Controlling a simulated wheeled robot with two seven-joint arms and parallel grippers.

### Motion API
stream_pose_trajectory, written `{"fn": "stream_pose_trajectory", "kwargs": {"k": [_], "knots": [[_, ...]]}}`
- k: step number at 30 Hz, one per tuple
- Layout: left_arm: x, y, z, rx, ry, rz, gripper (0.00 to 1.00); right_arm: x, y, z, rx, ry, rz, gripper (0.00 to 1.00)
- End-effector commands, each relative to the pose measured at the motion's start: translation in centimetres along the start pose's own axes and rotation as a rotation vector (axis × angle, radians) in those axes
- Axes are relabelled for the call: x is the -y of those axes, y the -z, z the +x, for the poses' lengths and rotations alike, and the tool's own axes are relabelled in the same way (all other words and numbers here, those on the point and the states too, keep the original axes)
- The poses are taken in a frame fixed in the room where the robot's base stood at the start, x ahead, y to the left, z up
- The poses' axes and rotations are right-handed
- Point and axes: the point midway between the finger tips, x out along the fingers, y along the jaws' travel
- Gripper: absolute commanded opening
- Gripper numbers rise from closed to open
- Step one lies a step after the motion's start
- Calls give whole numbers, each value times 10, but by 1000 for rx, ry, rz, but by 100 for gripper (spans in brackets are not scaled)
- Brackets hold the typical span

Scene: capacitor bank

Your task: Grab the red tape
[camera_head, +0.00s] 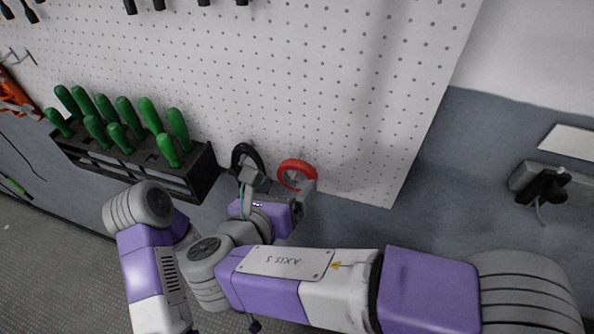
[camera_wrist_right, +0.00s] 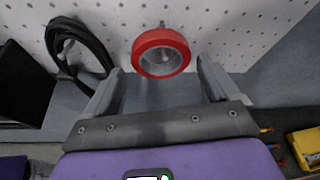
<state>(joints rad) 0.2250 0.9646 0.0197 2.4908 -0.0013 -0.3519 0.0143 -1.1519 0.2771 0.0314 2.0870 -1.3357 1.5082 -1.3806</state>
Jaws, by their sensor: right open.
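The red tape (camera_head: 297,163) is a ring hanging on the lower part of the white pegboard. In the right wrist view the red tape (camera_wrist_right: 160,38) is near the top centre, with a grey peg through its hole. My right gripper (camera_head: 281,184) is open just in front of the board. In its wrist view the right gripper's fingers (camera_wrist_right: 160,68) stand apart, one on each side below the tape, and nothing is held. Whether the fingertips reach the tape's depth is unclear. My left gripper does not show.
A black coil (camera_head: 240,152) hangs just left of the tape, close to the right gripper's left finger. A black rack (camera_head: 203,172) of green-handled tools is further left. A yellow box (camera_wrist_right: 308,146) lies at the lower right of the wrist view. The board right of the tape is clear.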

Motion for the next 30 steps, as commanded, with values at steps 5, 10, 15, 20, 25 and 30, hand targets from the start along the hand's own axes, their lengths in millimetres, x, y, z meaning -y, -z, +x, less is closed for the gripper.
{"fn": "stream_pose_trajectory", "kwargs": {"k": [5,10,15,20,25,30], "knots": [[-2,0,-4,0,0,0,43,2,-5,28,-2,3,-1,88],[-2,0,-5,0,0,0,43,1,-4,43,-1,0,0,88],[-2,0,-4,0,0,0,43,1,-4,44,-1,-1,0,88],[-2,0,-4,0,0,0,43,1,-4,44,-2,-1,0,73],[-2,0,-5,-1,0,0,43,1,-4,44,-2,-1,0,51],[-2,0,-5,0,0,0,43,1,-4,44,-2,-1,1,51]]}}
